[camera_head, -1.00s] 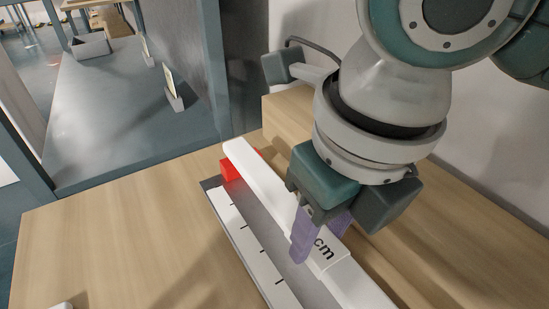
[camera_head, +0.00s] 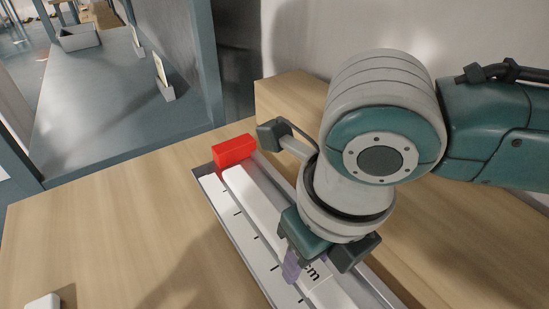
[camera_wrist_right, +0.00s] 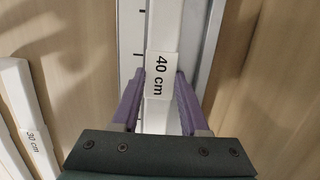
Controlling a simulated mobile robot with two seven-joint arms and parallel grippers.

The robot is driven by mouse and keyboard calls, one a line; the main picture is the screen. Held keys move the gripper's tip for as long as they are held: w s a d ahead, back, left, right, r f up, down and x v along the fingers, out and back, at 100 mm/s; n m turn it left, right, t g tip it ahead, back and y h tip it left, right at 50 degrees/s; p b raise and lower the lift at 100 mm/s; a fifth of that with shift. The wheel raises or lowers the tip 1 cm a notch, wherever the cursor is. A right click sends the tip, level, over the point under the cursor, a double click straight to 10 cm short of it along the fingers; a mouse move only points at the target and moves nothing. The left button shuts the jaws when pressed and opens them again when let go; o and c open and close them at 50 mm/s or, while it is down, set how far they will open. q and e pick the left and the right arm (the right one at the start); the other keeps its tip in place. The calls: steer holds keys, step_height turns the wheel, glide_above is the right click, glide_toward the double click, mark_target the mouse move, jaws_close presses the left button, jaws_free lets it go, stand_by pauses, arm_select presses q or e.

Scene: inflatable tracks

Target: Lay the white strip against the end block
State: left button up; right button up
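The white strip (camera_head: 259,203), labelled "40 cm", lies lengthwise along the grey channel (camera_head: 205,170) with its scale of black marks. It also shows in the right wrist view (camera_wrist_right: 161,72). Its far end is close to the red end block (camera_head: 234,151); I cannot tell whether they touch. My right gripper (camera_head: 299,268) has its purple fingers on either side of the strip near the label. In the wrist view the gripper (camera_wrist_right: 160,85) appears shut on it. Whether the strip rests fully on the channel floor is unclear. My left gripper is not in view.
A second white strip (camera_wrist_right: 22,115), labelled "30 cm", lies on the wooden table to the left in the wrist view. A wooden block (camera_head: 290,98) stands behind the channel by the wall. The table left of the channel (camera_head: 110,225) is mostly clear.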

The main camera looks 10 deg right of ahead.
steer(key=o, duration=0.5)
steer(key=shift+c, duration=0.2)
